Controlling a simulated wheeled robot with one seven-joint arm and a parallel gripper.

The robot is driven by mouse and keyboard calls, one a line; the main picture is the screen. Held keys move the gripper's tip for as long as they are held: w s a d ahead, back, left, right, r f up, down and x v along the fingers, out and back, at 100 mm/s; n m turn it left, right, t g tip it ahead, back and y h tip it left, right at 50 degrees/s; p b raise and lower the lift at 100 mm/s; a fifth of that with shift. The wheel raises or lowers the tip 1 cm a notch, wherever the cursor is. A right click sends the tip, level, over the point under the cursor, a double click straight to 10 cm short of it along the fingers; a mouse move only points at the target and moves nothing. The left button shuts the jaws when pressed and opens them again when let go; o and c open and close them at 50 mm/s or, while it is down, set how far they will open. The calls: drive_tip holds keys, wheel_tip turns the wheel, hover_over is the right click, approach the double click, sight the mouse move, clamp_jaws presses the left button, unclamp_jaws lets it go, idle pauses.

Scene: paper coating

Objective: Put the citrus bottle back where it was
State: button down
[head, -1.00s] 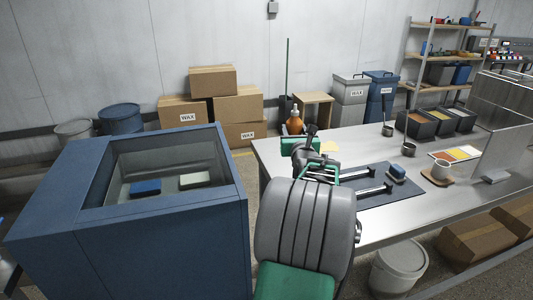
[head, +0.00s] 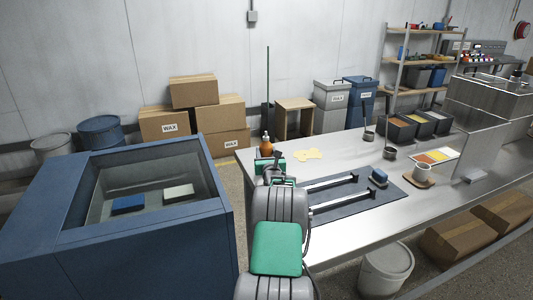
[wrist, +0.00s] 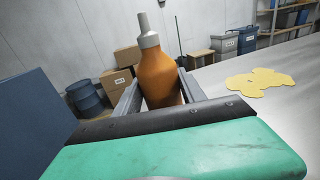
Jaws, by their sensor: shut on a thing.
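The citrus bottle (wrist: 160,75) is orange with a grey-white nozzle. In the wrist view it stands upright between the two fingers of my gripper (wrist: 158,98), which is shut on it. In the head view the bottle (head: 266,146) shows at the table's far left corner, just beyond my gripper (head: 268,158). My arm hides its lower part, so I cannot tell whether its base touches the table (head: 345,240). A yellow spill or cloth-like patch (wrist: 258,82) lies on the table to the right of the bottle; it also shows in the head view (head: 307,154).
A blue open-topped box (head: 140,245) stands left. WAX cartons (head: 165,124) are behind.

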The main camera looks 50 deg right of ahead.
drive_tip(key=shift+f, duration=0.3)
drive_tip(key=c, duration=0.7)
unclamp_jaws()
drive_tip(key=shift+r, duration=0.25)
drive_tip(key=v, duration=1.2)
